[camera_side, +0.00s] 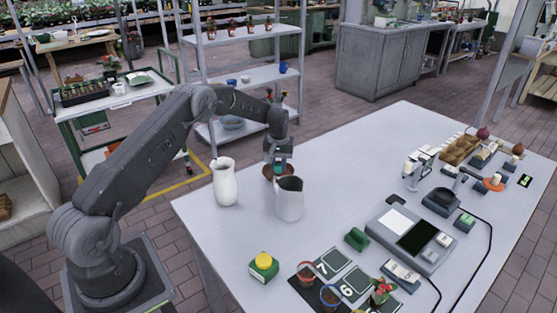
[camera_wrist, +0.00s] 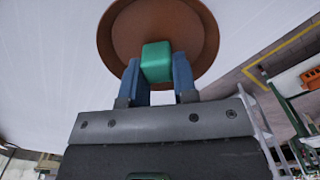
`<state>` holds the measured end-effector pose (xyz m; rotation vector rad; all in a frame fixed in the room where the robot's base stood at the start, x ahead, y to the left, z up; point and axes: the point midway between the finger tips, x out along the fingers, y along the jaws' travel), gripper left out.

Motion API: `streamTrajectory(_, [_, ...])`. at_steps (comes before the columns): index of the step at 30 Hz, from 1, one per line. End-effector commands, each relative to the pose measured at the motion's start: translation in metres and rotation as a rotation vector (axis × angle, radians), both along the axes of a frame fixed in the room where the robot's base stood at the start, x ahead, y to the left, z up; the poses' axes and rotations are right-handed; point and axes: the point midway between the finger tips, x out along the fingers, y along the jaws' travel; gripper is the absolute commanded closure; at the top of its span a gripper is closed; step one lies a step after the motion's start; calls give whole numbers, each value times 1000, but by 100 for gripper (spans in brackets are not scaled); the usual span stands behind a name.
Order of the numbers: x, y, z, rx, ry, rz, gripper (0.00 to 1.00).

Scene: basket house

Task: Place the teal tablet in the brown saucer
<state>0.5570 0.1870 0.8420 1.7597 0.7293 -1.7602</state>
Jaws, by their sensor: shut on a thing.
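The teal tablet (camera_wrist: 157,62) is a small block held between the two blue fingers of my gripper (camera_wrist: 157,78) in the wrist view. The brown saucer (camera_wrist: 115,40) is round and lies behind the tablet in that view. The tablet overlaps the saucer's lower middle part; I cannot tell whether it touches the saucer. In the side view my gripper (camera_side: 279,158) points down at the saucer (camera_side: 267,171), near the table's far left edge. The grey pitcher hides part of the saucer there.
A white vase (camera_side: 225,183) and a grey pitcher (camera_side: 290,200) stand close to the saucer on either side. A yellow-topped green box (camera_side: 264,267), a green block (camera_side: 357,239) and a grey device (camera_side: 410,240) sit nearer the front. The table (camera_side: 335,170) is clear right of the pitcher.

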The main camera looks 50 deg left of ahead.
Motion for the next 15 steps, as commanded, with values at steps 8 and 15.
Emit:
streamTrajectory(8, [0,0,-1,0,0,0,95])
streamTrajectory(15, [0,0,-1,0,0,0,51])
